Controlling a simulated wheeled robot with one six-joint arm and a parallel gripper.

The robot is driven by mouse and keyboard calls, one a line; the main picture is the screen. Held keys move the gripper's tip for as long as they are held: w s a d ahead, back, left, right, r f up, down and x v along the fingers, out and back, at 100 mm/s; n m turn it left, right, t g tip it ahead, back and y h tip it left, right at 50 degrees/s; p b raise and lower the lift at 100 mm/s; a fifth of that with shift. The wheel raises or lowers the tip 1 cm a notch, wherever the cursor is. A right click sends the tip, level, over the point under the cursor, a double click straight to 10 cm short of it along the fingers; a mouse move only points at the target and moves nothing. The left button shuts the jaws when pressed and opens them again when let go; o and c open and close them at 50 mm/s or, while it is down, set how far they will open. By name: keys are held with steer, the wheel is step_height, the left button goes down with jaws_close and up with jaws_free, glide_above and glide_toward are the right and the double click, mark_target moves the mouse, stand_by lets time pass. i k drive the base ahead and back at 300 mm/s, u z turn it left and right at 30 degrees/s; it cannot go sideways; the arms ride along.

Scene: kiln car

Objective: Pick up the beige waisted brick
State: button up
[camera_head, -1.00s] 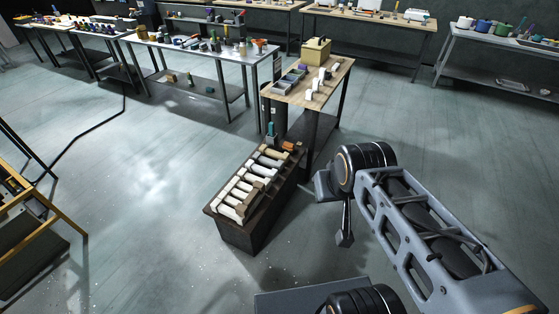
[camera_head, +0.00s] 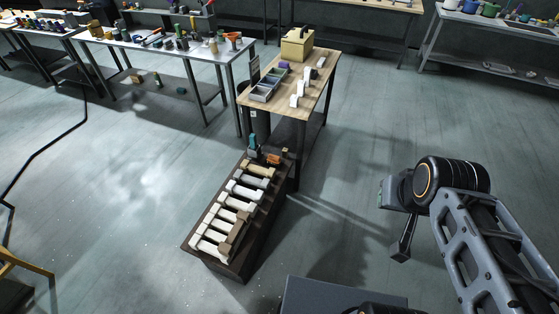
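A dark kiln car (camera_head: 272,212) stands on the floor at the middle of the view, with a row of pale, waisted bricks lying across its top. A beige brick (camera_head: 260,169) with wider ends lies at the far end of the row. A darker tan brick (camera_head: 235,232) lies near the close end, at a different angle from the white bricks (camera_head: 235,203) beside it. My gripper (camera_head: 402,246) hangs over the floor to the right of the car, well apart from the bricks. It shows side-on, and its finger gap cannot be made out.
A wooden table (camera_head: 300,104) with grey bins (camera_head: 268,86), white pieces and a yellow box (camera_head: 297,44) stands just behind the car. A teal object (camera_head: 252,142) and an orange one stand at the car's far end. The floor between car and gripper is clear.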

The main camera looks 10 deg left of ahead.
mark_target(270, 174)
steer(key=i, duration=0.75)
steer(key=u, duration=1)
steer(key=i, duration=0.55)
steer(key=u, duration=0.55)
